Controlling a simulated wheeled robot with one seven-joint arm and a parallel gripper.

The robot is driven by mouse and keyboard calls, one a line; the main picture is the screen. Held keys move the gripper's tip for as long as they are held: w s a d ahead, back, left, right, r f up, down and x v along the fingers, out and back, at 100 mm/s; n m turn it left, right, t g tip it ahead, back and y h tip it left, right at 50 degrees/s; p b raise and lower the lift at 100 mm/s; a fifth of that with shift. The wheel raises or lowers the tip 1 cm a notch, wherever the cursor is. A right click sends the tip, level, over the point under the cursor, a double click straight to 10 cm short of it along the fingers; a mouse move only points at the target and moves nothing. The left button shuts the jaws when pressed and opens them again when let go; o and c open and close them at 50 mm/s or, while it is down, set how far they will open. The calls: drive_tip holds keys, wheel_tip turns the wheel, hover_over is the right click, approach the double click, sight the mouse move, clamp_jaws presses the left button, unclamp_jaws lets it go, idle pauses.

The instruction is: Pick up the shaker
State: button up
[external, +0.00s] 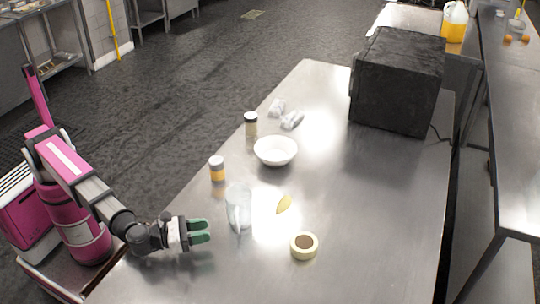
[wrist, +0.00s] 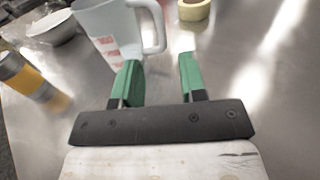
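Two shaker-like jars stand on the steel table; I cannot tell which one the task means. The nearer jar (external: 217,170) has a grey lid and orange-yellow contents. It also shows at the left edge of the wrist view (wrist: 27,76), left of my fingers.
A clear pitcher (external: 239,207) with a handle stands just ahead of my fingers. A white bowl (external: 276,151), a yellow wedge (external: 284,204), a tape-like roll (external: 304,246) and crumpled pale pieces (external: 291,120) lie around. A black box (external: 398,80) fills the far end. The table's right side is clear.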

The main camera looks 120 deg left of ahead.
drive_tip(key=o, duration=0.9)
